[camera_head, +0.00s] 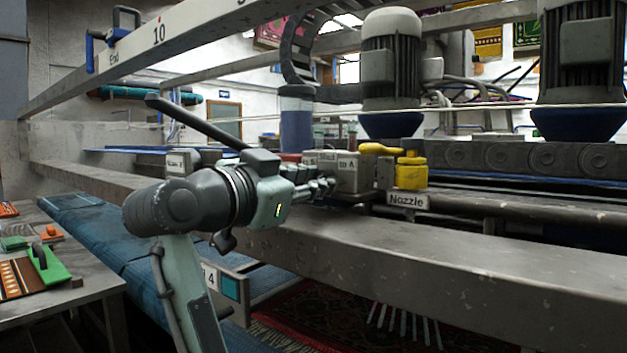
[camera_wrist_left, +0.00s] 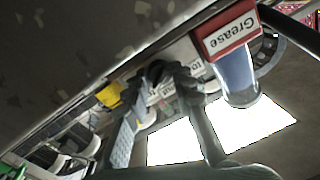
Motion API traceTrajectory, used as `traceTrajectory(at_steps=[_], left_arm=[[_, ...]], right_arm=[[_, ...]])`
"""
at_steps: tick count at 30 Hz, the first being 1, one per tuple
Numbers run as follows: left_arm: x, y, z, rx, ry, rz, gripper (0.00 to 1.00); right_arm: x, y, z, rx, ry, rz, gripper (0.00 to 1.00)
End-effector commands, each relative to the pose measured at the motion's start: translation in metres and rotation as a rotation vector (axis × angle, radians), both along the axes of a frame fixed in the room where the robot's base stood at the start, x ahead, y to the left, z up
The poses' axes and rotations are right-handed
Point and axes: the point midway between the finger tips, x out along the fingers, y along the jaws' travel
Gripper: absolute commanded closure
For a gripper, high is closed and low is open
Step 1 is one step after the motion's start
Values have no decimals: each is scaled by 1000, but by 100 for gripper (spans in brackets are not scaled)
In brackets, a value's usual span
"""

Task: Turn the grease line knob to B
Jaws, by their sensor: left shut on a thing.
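My left gripper (camera_head: 326,187) reaches in from the left and is shut at the front of a grey valve block (camera_head: 347,172) on the frame beam. The block has small labels on top, one reading "to A". In the left wrist view, my left gripper's fingers (camera_wrist_left: 152,85) close on a small dark part at the block, which I take to be the grease line knob. The fingers hide most of it, so its pointing direction cannot be told. The red-bordered Grease sign (camera_wrist_left: 230,30) is beside it. My right gripper is not in view.
A yellow valve (camera_head: 411,174) and the Nozzle sign (camera_head: 408,201) stand just right of the block. A blue canister (camera_head: 297,122) stands behind it. The long grey beam (camera_head: 450,255) runs below my gripper. A table with brushes (camera_head: 75,300) is at the left.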

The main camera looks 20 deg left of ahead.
Motion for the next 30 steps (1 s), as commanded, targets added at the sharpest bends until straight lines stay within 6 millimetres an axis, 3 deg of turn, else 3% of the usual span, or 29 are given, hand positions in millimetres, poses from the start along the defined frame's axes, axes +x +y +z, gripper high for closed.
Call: traceTrajectory(at_steps=[11,30], left_arm=[[0,0,0,-182,69,-1,100],[0,0,1,-751,275,-2,100]], right_arm=[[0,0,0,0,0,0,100],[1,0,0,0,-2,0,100]])
